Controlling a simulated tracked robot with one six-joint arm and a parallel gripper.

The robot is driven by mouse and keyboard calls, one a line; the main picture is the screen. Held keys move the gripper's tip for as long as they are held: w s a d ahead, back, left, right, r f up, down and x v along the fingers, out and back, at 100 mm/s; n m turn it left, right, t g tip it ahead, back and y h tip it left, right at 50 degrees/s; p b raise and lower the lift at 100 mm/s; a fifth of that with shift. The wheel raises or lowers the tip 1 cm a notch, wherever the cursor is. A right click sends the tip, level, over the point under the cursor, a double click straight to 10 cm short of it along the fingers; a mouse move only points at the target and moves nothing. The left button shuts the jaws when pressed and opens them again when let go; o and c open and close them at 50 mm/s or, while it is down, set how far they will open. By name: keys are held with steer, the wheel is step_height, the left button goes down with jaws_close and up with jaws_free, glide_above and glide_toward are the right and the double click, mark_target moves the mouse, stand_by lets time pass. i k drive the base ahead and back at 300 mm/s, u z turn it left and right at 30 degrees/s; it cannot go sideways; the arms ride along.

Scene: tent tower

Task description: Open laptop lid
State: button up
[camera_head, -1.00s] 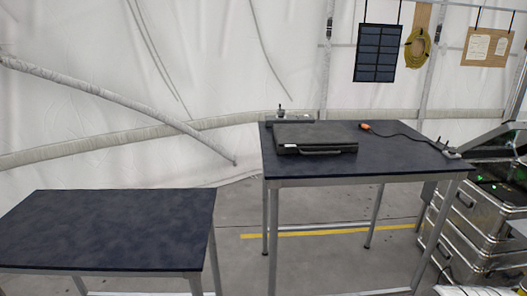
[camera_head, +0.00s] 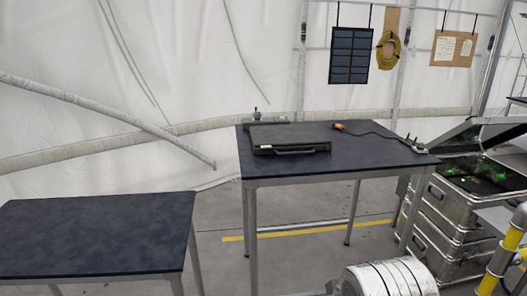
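The laptop (camera_head: 288,138) is a dark, flat, closed case with a handle on its front edge. It lies on the left half of the dark-topped table (camera_head: 370,162) in the middle of the view. Its lid is down. My gripper is not in view, so its state and what it holds are hidden.
A cable with an orange end (camera_head: 376,129) lies right of the laptop. A small clamp-like item (camera_head: 257,114) stands behind it. A lower empty table (camera_head: 95,235) is at left. Metal cases (camera_head: 450,215), a ribbed metal cylinder (camera_head: 392,278) and yellow tubing (camera_head: 503,255) are at right.

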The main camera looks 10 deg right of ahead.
mark_target(268, 137)
steer(key=z, duration=0.05)
steer(key=i, duration=1)
steer(key=u, duration=0.05)
